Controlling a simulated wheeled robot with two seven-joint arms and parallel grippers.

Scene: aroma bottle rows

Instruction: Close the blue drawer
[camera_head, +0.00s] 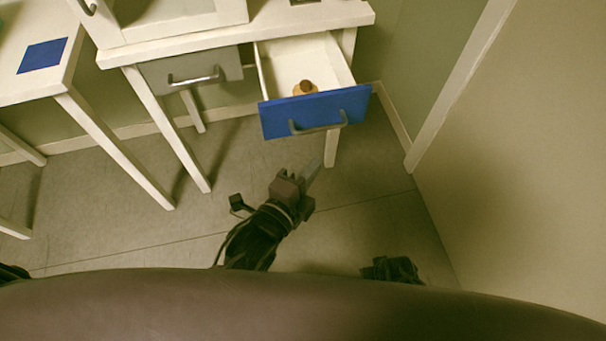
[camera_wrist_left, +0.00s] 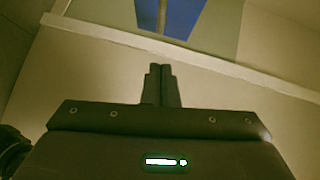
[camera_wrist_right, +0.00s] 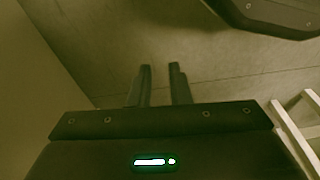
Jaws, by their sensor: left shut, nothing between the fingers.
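The blue drawer (camera_head: 275,122) is pulled out from the white table at the right, with its blue front and grey handle facing me. A small orange-brown bottle (camera_head: 305,88) stands inside it. My left gripper (camera_head: 313,170) is shut and empty, in front of and below the drawer front, apart from it in the picture. In the left wrist view its fingers (camera_wrist_left: 160,84) are together, and a blue surface (camera_wrist_left: 185,14) shows beyond them. My right gripper (camera_wrist_right: 160,68) is open and empty in the right wrist view, over bare floor.
A closed grey drawer (camera_head: 190,72) sits left of the blue one. A second white table with a blue square (camera_head: 43,56) stands at the left. A wall (camera_head: 520,150) is close on the right. The floor (camera_head: 130,235) ahead is clear.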

